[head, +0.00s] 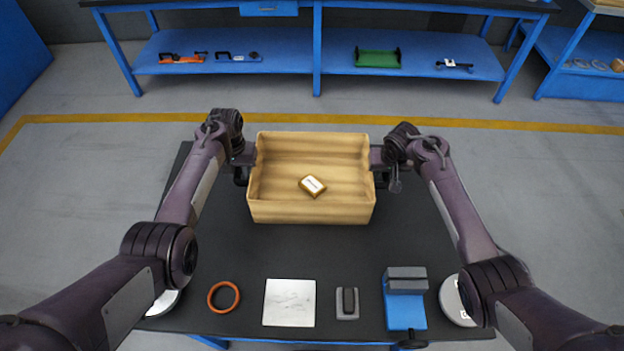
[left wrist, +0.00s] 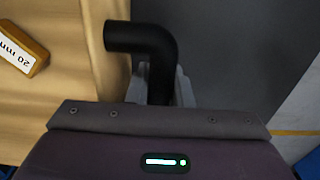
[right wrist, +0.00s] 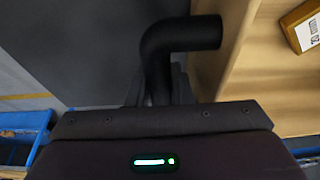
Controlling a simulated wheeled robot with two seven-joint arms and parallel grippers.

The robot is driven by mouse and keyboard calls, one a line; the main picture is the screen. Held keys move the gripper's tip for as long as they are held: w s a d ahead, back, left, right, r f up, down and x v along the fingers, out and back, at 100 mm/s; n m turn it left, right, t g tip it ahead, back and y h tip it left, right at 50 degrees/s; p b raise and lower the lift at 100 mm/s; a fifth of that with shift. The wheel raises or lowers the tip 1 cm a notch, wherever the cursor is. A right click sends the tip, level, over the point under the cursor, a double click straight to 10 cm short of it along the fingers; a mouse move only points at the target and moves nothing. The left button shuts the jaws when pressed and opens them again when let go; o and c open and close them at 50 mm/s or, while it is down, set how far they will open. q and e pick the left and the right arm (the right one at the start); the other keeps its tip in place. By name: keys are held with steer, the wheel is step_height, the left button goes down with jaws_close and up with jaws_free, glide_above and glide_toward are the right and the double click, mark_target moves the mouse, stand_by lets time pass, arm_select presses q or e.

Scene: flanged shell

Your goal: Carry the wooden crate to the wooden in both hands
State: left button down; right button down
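The wooden crate (head: 312,212) is a light, open-topped box at the far middle of the black table, seen in the head view. A small tan block with a white label (head: 312,186) lies inside it. My left gripper (head: 243,172) is at the crate's left side and my right gripper (head: 378,172) at its right side. Each wrist view shows a black bent bar handle at the crate wall, the left one (left wrist: 140,38) and the right one (right wrist: 185,35). Each gripper appears shut around its handle; the fingertips are mostly hidden. Whether the crate touches the table is unclear.
Along the table's near edge are an orange ring (head: 223,297), a pale square plate (head: 289,303), a small grey block (head: 347,303) and a blue-and-grey device (head: 405,300). Bare black table (head: 300,250) lies between them and the crate. A blue workbench (head: 318,50) stands beyond.

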arm_select(q)
steer(key=shift+w+r, duration=0.1)
steer(key=shift+r, duration=0.1)
arm_select(e)
steer(key=shift+w+r, duration=0.1)
steer(key=shift+r, duration=0.15)
